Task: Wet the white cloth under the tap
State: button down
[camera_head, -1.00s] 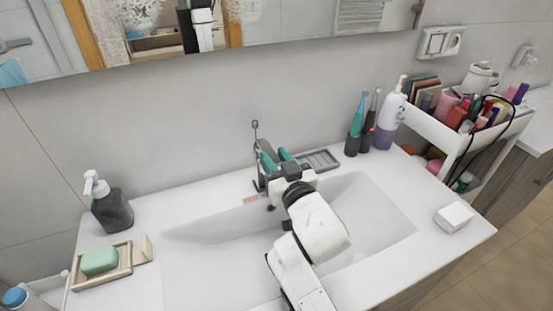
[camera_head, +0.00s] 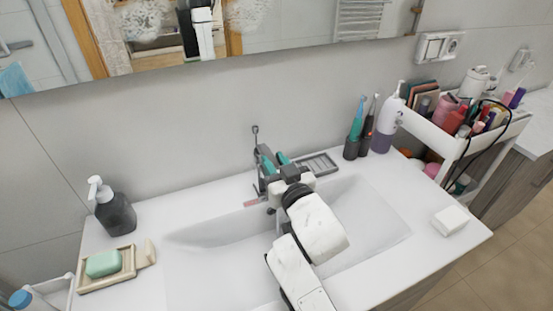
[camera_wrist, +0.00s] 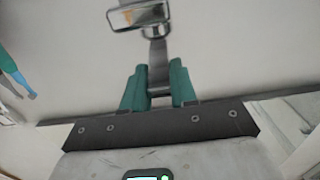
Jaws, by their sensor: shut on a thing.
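The folded white cloth (camera_head: 450,220) lies on the right side of the white counter, well apart from my gripper. The grey metal tap (camera_head: 255,145) stands at the back edge of the basin. My gripper (camera_head: 275,159), with teal fingers, is at the tap. In the wrist view, the tap's grey metal part (camera_wrist: 158,55) runs between the two teal fingers (camera_wrist: 158,82), which are shut on it. My arm hides the spout and part of the basin, and I see no water running.
The white basin (camera_head: 215,265) is below my arm. A soap dispenser (camera_head: 115,215) and a soap dish (camera_head: 126,262) stand left. A grey tray (camera_head: 322,163), toothbrush holders (camera_head: 352,147) and a lotion bottle (camera_head: 386,130) line the back. A loaded cart (camera_head: 440,142) stands right.

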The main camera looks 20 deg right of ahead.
jog(key=shift+d+r, duration=0.1)
jog(key=shift+r, duration=0.05)
jog(key=c, duration=0.9)
grip_release()
jog(key=shift+s+r+b, duration=0.15)
jog(key=shift+s+b, duration=0.05)
jog(key=shift+s, duration=1.6)
jog(key=shift+s+r+b, duration=0.2)
jog(key=shift+s, duration=1.65)
jog(key=shift+s+r+b, duration=0.15)
jog(key=shift+s+b, duration=0.05)
jog(key=shift+s, duration=1.6)
